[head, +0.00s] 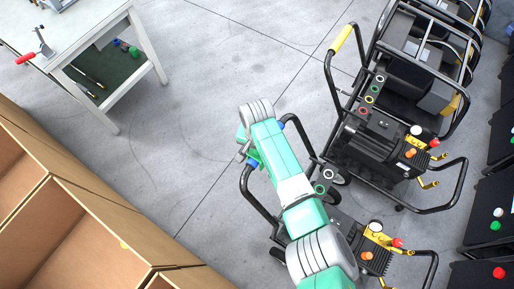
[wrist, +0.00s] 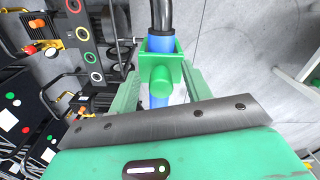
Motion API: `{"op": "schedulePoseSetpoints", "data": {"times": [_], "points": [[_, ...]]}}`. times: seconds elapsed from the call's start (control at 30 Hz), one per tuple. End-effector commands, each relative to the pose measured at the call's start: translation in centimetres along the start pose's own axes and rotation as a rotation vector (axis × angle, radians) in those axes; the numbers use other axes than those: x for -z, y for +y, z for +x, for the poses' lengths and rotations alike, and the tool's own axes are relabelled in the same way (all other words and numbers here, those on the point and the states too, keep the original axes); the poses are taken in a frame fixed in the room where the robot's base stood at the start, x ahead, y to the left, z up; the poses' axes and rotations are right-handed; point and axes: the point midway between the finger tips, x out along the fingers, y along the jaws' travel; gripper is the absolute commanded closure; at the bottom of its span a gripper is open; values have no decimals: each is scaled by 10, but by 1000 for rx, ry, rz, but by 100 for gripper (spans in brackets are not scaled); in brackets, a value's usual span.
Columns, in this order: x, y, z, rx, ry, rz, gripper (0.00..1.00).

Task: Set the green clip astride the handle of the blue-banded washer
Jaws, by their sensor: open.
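The green clip (wrist: 163,73) sits on the blue band (wrist: 160,44) of a washer's black handle tube in the wrist view. Blue shows above and below the clip, so it appears to straddle the handle. My gripper (wrist: 162,68) is open, with one finger on each side of the clip; whether either finger touches it is unclear. In the head view, my arm covers the middle of the handle, and blue (head: 288,118) shows on its right. The blue-banded washer (head: 350,232) stands at lower middle, partly behind my arm. The clip's underside is hidden.
A washer with a yellow-banded handle (head: 341,39) stands close behind, with more washers at upper right. A workbench (head: 92,40) is at upper left, and open cardboard boxes (head: 90,205) are at lower left. Clear grey floor (head: 190,110) lies between.

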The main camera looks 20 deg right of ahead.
Motion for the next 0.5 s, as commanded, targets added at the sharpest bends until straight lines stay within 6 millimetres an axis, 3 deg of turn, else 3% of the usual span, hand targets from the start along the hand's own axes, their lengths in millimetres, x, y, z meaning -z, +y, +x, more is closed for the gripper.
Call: {"op": "schedulePoseSetpoints", "data": {"times": [0.13, 0.33, 0.5], "points": [[0, 0, -10, 1, 1, -1, 52], [0, -1, -51, 2, 2, -1, 52], [0, 0, -74, 1, 0, 0, 52]]}}
